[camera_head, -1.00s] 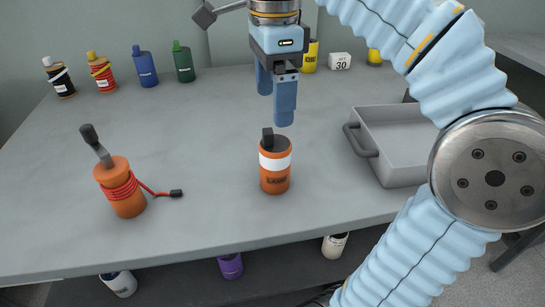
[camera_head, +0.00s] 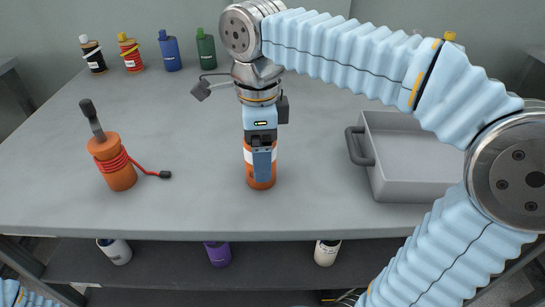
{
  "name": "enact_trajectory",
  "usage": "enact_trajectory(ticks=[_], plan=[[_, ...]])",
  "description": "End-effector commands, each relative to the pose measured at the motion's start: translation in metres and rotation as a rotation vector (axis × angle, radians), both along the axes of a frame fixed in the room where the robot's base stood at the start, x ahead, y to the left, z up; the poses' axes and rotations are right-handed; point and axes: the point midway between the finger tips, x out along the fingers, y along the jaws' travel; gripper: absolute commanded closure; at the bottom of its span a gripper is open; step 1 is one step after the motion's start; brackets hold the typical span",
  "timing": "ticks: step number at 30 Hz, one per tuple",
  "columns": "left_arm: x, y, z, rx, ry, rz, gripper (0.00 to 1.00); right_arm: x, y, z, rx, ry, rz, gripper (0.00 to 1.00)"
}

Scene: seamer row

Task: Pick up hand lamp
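The hand lamp (camera_head: 262,184) is an orange cylinder with a white band, upright on the grey table near its front edge. My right gripper (camera_head: 262,160) points down over the lamp. One blue finger lies in front of the lamp and covers its middle; the other finger is hidden, so I cannot tell whether the gripper has closed on it. The lamp's top is hidden behind the gripper. The lamp appears to rest on the table. My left gripper is out of view.
An orange canister with a dark handle and coiled red cord (camera_head: 118,170) stands left of the lamp. A grey open tray (camera_head: 415,190) sits to the right. Several bottles, including a green bottle (camera_head: 206,50), line the back left. Containers such as a purple one (camera_head: 217,254) stand on a lower shelf.

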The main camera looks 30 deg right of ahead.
Motion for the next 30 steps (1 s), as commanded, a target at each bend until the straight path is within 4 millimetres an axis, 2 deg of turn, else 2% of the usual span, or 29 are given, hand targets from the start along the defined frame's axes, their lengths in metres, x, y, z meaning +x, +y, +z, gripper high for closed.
enact_trajectory(ticks=[5,17,26,30], plan=[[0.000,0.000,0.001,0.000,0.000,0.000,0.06,0.000,0.000,0.001,0.000,-0.001,0.000,0.11],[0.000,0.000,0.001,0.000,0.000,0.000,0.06,0.000,0.000,0.001,0.000,-0.001,0.000,0.72],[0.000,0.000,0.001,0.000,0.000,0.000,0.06,0.000,0.000,0.004,0.000,-0.001,0.000,0.74],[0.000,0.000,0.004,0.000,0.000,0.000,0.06,0.001,0.000,0.017,0.001,-0.003,0.000,0.74]])
